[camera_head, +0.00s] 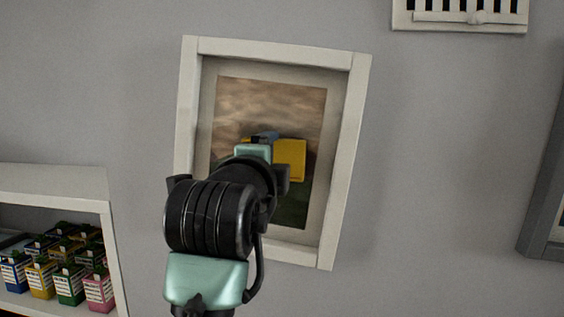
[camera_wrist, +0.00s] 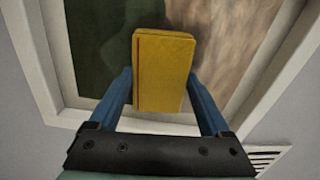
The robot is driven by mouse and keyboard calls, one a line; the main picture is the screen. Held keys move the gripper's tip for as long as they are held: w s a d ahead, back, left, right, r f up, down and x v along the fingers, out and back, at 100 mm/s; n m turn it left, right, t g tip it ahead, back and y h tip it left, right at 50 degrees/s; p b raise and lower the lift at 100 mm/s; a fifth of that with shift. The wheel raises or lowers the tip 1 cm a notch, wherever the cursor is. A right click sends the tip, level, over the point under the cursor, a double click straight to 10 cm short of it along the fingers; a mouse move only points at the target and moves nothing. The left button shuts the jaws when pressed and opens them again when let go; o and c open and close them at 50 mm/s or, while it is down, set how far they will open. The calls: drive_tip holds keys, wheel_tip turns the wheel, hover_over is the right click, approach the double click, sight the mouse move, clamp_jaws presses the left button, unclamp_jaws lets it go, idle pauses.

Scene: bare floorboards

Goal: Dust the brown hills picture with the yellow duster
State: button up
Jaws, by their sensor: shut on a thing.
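The brown hills picture (camera_head: 270,100) hangs on the grey wall in a white frame (camera_head: 352,150), with brown above and dark green below. My gripper (camera_wrist: 163,88) is shut on the yellow duster (camera_wrist: 165,72), a block held between its two blue fingers. In the head view the duster (camera_head: 290,160) shows in front of the middle of the picture, partly hidden by my wrist. My arm hides the lower left of the picture. I cannot tell whether the duster touches the picture surface.
A white shelf (camera_head: 55,182) with several small coloured cartons (camera_head: 70,285) is at the lower left. A white vent (camera_head: 460,18) is on the wall at the upper right. A grey frame (camera_head: 545,190) is at the right edge. The wall between is bare.

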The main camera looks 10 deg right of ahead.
sight(292, 153)
drive_tip(key=shift+w+a+r+p, duration=0.3)
drive_tip(key=shift+a+r, duration=0.15)
drive_tip(key=shift+a, duration=0.5)
drive_tip(key=shift+w+a+r+p, duration=0.25)
drive_tip(key=shift+w+a+r, duration=0.15)
drive_tip(key=shift+a, duration=0.5)
drive_tip(key=shift+w+a+r+p, duration=0.3)
drive_tip(key=shift+a+r, duration=0.15)
drive_tip(key=shift+a, duration=0.5)
drive_tip(key=shift+s+d+f+b, duration=0.2)
drive_tip(key=shift+s+d+b, duration=0.25)
drive_tip(key=shift+d, duration=1.05)
drive_tip(key=shift+s+d+f+b, duration=0.3)
drive_tip(key=shift+s+d, duration=0.3)
drive_tip(key=shift+d, duration=0.9)
drive_tip(key=shift+s+d+f+b, duration=0.15)
drive_tip(key=shift+s+d+b, duration=0.35)
drive_tip(key=shift+d, duration=1)
drive_tip(key=shift+a, duration=0.1)
drive_tip(key=shift+s, duration=0.2)
drive_tip(key=shift+b+v, duration=0.8)
drive_tip(key=shift+v, duration=2)
drive_tip(key=shift+a, duration=0.1)
